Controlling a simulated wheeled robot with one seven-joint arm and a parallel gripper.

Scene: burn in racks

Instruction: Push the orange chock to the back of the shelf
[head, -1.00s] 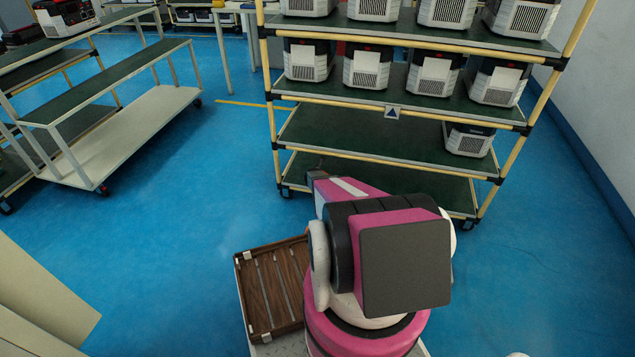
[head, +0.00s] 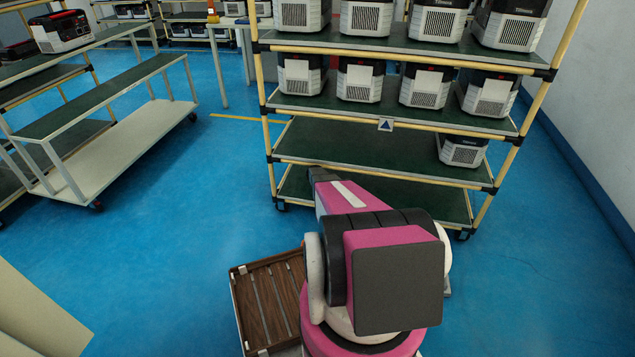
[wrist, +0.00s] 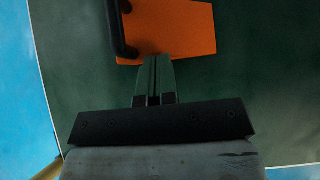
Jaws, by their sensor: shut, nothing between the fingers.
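The orange chock (wrist: 178,28) lies on a dark green shelf surface (wrist: 240,95) at the top of the wrist view. A black handle-like bar (wrist: 118,28) runs along its left end. My gripper (wrist: 153,62) is shut and empty, with its fingertips at the chock's near edge. I cannot tell whether they touch it. In the head view my arm reaches toward the lower shelves of the rack (head: 375,150). The gripper and chock are hidden there behind my arm.
White and black units (head: 360,80) fill the upper shelves. One unit (head: 462,151) stands at the right end of a lower shelf. Yellow posts (head: 262,120) bound the rack. A white cart (head: 130,125) stands left, with open blue floor between.

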